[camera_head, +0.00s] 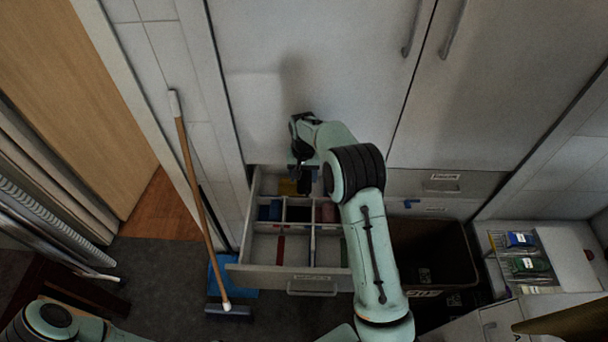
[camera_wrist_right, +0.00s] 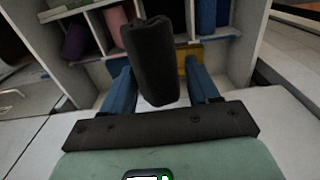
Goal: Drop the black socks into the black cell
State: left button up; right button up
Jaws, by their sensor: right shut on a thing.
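The rolled black socks (camera_wrist_right: 152,65) stand between the two blue fingers of my right gripper (camera_wrist_right: 160,85) in the right wrist view. That gripper (camera_head: 303,166) is shut on them. In the head view the socks (camera_head: 304,182) hang over the back part of an open drawer (camera_head: 262,275) with white dividers. Its cells hold yellow, blue, dark, pink, red and green items. A dark item (camera_head: 298,213) lies in a middle cell; I cannot tell for sure whether this is the black cell. My right forearm hides the drawer's right side. My left gripper is not in view.
White cabinet doors (camera_head: 310,70) rise right behind the drawer. A broom (camera_head: 196,190) leans at the left. A dark open bin (camera_head: 430,250) stands right of the drawer, and a white rack (camera_head: 490,240) with blue and green items is farther right.

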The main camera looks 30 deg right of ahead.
aim_at(304, 173)
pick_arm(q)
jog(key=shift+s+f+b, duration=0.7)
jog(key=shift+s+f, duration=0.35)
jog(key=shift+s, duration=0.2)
pick_arm(e)
notch_tip(304, 173, down, 6)
jog(key=shift+s+r, duration=0.1)
jog(key=shift+r, duration=0.1)
jog(key=o, duration=1.1)
jog(key=shift+o, duration=0.2)
notch_tip(304, 173, up, 14)
jog(key=shift+f+p, duration=0.25)
jog(key=shift+p, duration=0.2)
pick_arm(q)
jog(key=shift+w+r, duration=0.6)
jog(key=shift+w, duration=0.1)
pick_arm(e)
jog(key=shift+a, duration=0.1)
